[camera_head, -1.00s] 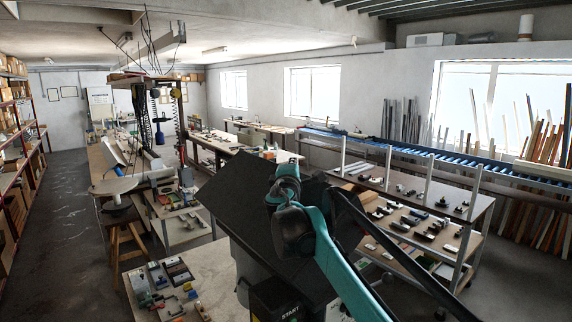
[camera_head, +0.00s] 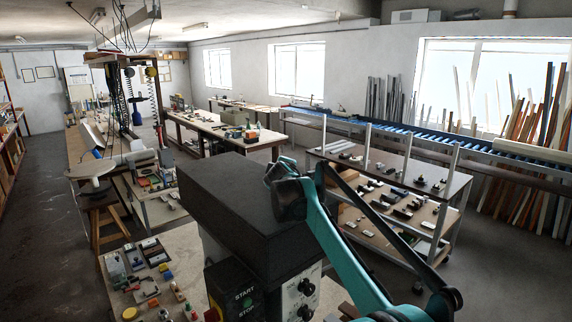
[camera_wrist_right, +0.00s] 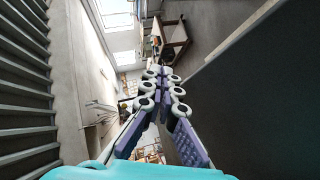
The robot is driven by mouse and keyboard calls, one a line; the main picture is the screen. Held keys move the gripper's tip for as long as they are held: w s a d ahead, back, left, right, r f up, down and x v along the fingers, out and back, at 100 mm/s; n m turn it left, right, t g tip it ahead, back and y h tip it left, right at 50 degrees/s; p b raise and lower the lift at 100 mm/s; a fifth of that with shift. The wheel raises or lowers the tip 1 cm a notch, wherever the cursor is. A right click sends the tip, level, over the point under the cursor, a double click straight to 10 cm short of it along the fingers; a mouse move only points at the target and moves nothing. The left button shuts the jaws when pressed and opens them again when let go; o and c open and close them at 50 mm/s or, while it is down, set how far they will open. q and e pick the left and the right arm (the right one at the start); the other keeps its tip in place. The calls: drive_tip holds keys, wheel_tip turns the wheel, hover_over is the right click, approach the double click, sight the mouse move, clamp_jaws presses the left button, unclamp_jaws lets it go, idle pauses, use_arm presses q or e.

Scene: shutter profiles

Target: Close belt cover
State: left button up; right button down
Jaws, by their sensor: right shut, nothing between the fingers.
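The belt cover (camera_head: 228,185) is a dark grey box-like lid on top of a machine (camera_head: 275,268) in the middle of the head view. Its top looks nearly level. My teal right arm comes in from the lower right, and its wrist end is at the cover's right edge. The fingers are hidden there. In the right wrist view, my right gripper (camera_wrist_right: 160,72) is shut and empty, with purple pads. A large dark surface, apparently the cover (camera_wrist_right: 265,110), fills the right side beside the fingers; contact cannot be told. My left gripper is not in view.
A control box with start and stop buttons (camera_head: 243,297) is on the machine's front. A bench (camera_head: 185,265) with small parts is at lower left. A shelved cart (camera_head: 440,185) with parts stands behind my right arm. Open floor lies at far left.

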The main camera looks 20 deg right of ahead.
drive_tip(key=shift+d+f, duration=0.1)
idle(0.4)
drive_tip(key=v, duration=1.1)
drive_tip(key=shift+s+a, duration=0.25)
drive_tip(key=shift+s, duration=0.1)
